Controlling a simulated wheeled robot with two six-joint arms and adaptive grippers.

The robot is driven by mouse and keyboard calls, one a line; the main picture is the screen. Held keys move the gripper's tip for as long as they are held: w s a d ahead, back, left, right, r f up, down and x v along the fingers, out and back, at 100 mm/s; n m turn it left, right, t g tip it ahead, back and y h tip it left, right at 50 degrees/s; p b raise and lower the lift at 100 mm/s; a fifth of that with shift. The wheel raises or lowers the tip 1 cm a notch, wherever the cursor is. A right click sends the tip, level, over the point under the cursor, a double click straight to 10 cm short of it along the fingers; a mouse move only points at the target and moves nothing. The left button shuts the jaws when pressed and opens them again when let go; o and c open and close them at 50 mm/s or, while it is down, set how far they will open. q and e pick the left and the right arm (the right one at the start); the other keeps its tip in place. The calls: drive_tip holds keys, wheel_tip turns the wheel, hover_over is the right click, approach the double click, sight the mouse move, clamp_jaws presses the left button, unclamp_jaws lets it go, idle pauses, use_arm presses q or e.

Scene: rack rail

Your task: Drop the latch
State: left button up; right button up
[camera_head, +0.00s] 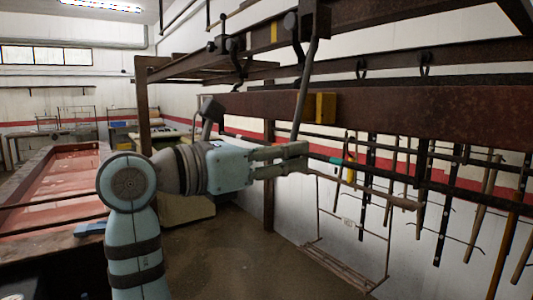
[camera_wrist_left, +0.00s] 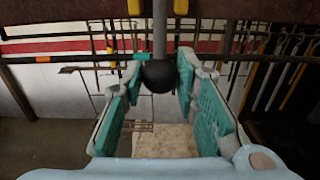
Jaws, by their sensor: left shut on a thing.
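The latch is a grey rod (camera_head: 305,85) that hangs from a dark bracket (camera_head: 314,18) on the upper beam. It slopes slightly down in front of the rusty rail. In the left wrist view the rod (camera_wrist_left: 159,35) ends in a round black knob (camera_wrist_left: 159,76). My left gripper (camera_head: 297,156) is at the rod's lower end and shut on the knob. In the left wrist view its teal-padded fingers (camera_wrist_left: 160,84) stand on both sides of the knob. The gripper hides the knob in the head view. My right gripper is not in view.
The rusty rail beam (camera_head: 430,118) runs across, with a yellow block (camera_head: 320,108) close to the rod. A wire rack hangs below right (camera_head: 345,250), and several long tools hang along the wall. A red-topped table (camera_head: 60,180) stands left. Open floor (camera_head: 240,260) lies below the gripper.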

use_arm(q)
drive_tip(key=shift+w+d+f, duration=0.15)
drive_tip(key=shift+w+d, duration=0.2)
drive_tip(key=shift+d, duration=0.2)
drive_tip(key=p+x, duration=0.1)
drive_tip(key=x, duration=0.3)
drive_tip(key=shift+f, duration=0.15)
drive_tip(key=o, duration=1)
drive_tip(key=shift+w+d, duration=0.1)
